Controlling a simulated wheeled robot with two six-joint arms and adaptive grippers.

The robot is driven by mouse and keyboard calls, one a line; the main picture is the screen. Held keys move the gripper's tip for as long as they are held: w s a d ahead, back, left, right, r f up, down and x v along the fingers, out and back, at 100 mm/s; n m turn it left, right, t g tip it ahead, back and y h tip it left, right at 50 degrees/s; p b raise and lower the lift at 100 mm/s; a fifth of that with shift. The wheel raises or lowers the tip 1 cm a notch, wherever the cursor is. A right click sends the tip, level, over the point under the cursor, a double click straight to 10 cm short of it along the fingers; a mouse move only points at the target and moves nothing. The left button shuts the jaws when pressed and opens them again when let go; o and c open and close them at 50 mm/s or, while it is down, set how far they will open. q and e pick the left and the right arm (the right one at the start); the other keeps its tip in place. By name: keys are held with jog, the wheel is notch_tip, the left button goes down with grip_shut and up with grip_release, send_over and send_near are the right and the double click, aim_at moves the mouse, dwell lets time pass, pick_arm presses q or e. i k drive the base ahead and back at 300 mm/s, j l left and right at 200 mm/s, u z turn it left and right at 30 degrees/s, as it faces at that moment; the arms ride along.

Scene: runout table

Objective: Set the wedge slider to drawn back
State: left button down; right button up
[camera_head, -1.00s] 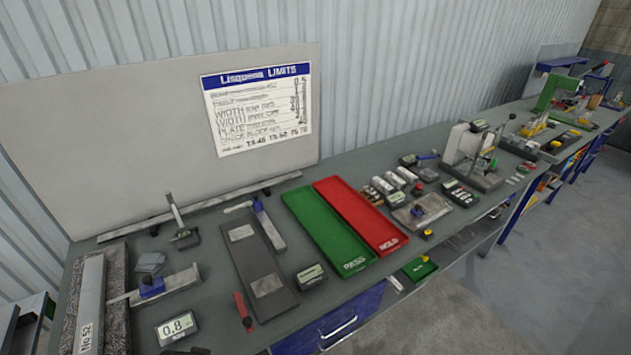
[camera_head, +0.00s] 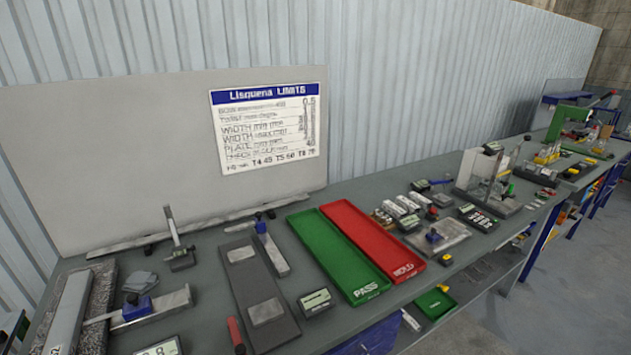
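I cannot tell for sure which part is the wedge slider. A grey bar with a blue block (camera_head: 137,307) lies at the front left, with a thin rod sticking out to its left. A second grey bar with a blue knob (camera_head: 261,227) stands beside the dark plate with pale pads (camera_head: 255,283). A small fixture with a blue knob (camera_head: 434,236) sits on a light plate right of the trays. Neither of my grippers is in view.
A green PASS tray (camera_head: 339,254) and a red HOLD tray (camera_head: 372,242) lie mid-bench. A granite block (camera_head: 98,335), a gauge stand (camera_head: 178,255) and a red-handled tool (camera_head: 236,333) are at left. A limits sign (camera_head: 268,120) hangs behind. More fixtures stand farther right.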

aim_at(135, 306)
jog(key=u, duration=1.45)
jog(key=k+u, duration=0.35)
jog(key=k+j+u, duration=0.1)
jog(key=k+u, duration=0.2)
jog(key=k, duration=0.2)
